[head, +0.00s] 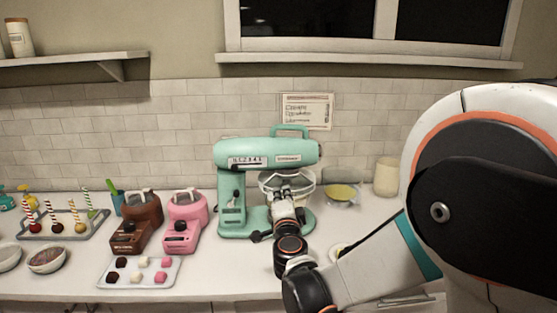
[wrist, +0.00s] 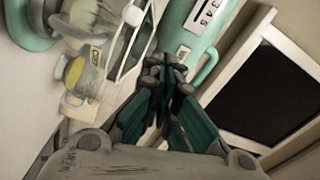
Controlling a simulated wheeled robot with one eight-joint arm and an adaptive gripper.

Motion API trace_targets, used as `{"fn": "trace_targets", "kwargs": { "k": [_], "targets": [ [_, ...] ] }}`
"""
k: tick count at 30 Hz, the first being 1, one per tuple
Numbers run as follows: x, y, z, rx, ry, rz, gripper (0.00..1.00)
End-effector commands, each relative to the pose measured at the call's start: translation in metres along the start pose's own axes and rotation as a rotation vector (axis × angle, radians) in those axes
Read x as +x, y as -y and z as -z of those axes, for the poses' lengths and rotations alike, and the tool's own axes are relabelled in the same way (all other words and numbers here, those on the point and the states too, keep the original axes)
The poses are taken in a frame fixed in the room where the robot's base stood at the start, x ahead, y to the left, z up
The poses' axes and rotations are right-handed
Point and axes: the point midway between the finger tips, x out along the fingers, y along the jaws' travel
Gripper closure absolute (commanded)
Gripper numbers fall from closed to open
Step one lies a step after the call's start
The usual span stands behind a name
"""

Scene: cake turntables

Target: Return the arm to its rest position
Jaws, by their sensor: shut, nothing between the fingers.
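My arm reaches in from the right of the head view to the front of a teal stand mixer (head: 268,152). My gripper (head: 288,186) is in front of the mixer's metal bowl (head: 270,180) and partly covers it. In the wrist view my gripper (wrist: 165,72) has its dark green fingers together, with nothing between them. The teal mixer body (wrist: 198,32) shows just beyond the fingertips. I cannot tell whether the fingers touch the mixer.
Brown (head: 137,222) and pink (head: 185,218) machines stand left of the mixer, behind a tray of small cubes (head: 171,280). A rack of cake pops (head: 50,232) is further left. A yellow-filled bowl (head: 342,193) and a cream jar (head: 387,177) stand right. A shelf (head: 75,60) hangs upper left.

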Motion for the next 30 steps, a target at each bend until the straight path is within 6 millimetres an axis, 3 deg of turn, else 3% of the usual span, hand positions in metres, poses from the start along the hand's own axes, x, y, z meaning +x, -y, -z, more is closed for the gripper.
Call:
{"fn": "trace_targets", "kwargs": {
  "k": [1, 3, 4, 8, 14, 20, 26, 30],
  "targets": [
    [0.0, 0.011, 0.042, -0.058, -0.034, -0.005, 1.0],
    [-0.005, 0.027, 0.083, -0.159, -0.045, 0.0, 1.0],
    [-0.009, 0.033, 0.093, -0.199, -0.038, 0.004, 1.0],
    [-0.031, 0.057, 0.108, -0.348, 0.033, 0.027, 1.0],
    [-0.079, 0.072, 0.1, -0.551, 0.2, 0.024, 1.0],
    [-0.138, 0.054, 0.094, -0.743, 0.37, -0.054, 1.0],
    [-0.208, 0.012, 0.101, -0.919, 0.53, -0.206, 1.0],
    [-0.263, -0.027, 0.116, -1.028, 0.626, -0.353, 1.0]
  ]
}}
